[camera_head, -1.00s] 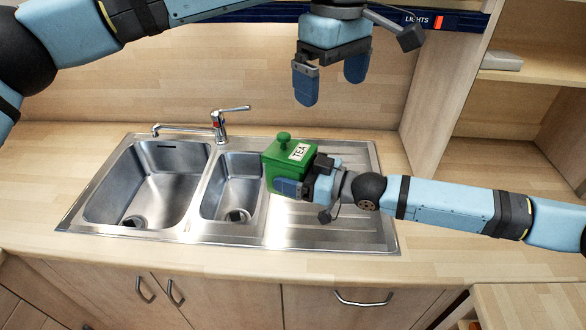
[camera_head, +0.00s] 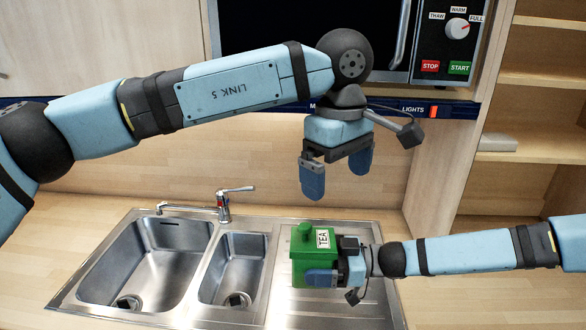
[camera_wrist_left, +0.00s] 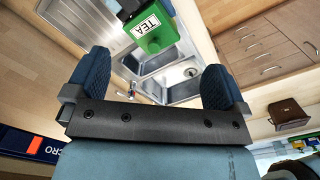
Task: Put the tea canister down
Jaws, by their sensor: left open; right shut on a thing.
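The green tea canister (camera_head: 304,246) has a round lid knob and a white "TEA" label. It is upright over the drainboard, right of the small sink bowl; I cannot tell whether it touches the steel. My right gripper (camera_head: 325,277) is shut on it from the right, with one blue finger across its front. The canister also shows in the left wrist view (camera_wrist_left: 153,38) at the top. My left gripper (camera_head: 338,178) is open and empty, pointing down above and behind the canister. Its two blue fingers show apart in the left wrist view (camera_wrist_left: 155,85).
The steel sink (camera_head: 150,265) has a large and a small bowl, with a tap (camera_head: 223,205) behind. Drainboard (camera_head: 345,308) is bare in front of the canister. A microwave (camera_head: 440,50) is above, and a shelf unit (camera_head: 520,100) stands at the right.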

